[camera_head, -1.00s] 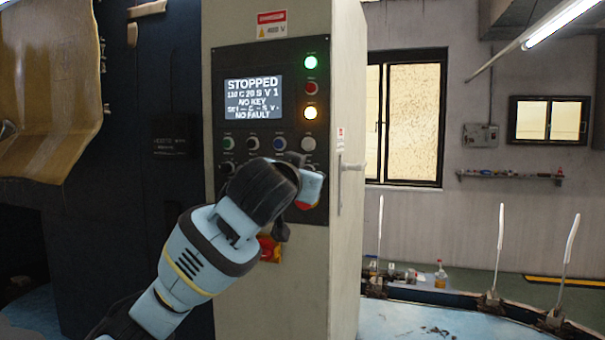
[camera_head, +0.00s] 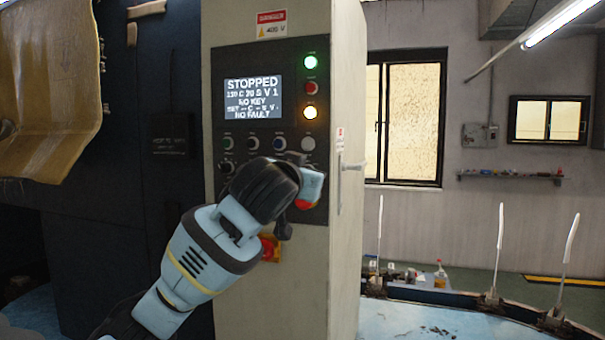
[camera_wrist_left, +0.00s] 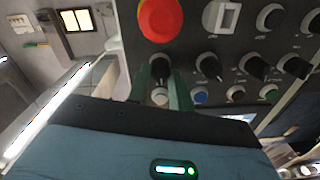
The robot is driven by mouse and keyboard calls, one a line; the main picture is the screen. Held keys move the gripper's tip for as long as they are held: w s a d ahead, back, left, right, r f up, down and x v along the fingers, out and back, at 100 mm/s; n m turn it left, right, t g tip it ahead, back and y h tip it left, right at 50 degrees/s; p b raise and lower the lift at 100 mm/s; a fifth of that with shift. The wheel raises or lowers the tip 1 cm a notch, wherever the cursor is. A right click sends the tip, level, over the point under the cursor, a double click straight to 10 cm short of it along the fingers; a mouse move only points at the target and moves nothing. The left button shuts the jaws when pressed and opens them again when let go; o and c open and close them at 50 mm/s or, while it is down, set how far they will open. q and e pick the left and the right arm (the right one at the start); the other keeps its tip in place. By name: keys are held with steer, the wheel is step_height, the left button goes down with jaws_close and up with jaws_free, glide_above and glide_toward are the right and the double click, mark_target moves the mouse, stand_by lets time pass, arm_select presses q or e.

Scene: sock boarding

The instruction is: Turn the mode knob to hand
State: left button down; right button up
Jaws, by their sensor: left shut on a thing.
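The control panel (camera_head: 294,60) is on the front of a pale cabinet. My left gripper (camera_wrist_left: 160,84) is shut on a black rotary knob (camera_wrist_left: 160,66), with a finger on each side of it. In the wrist view this knob is the leftmost of its row, between a white button (camera_wrist_left: 160,97) and the red emergency stop (camera_wrist_left: 160,18). Its label and pointer position cannot be read, so the pictures alone do not confirm that it is the mode knob. In the head view my left wrist hides the knob. My right gripper is not in view.
Other black knobs (camera_wrist_left: 208,66) sit close beside the held one. The screen (camera_head: 253,98) reads STOPPED, NO KEY, NO FAULT.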

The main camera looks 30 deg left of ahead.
arm_select(q)
steer(key=shift+n, duration=4.3)
steer(key=shift+a, duration=0.1)
steer(key=c, duration=1.3)
jaws_free()
steer(key=shift+o, duration=0.2)
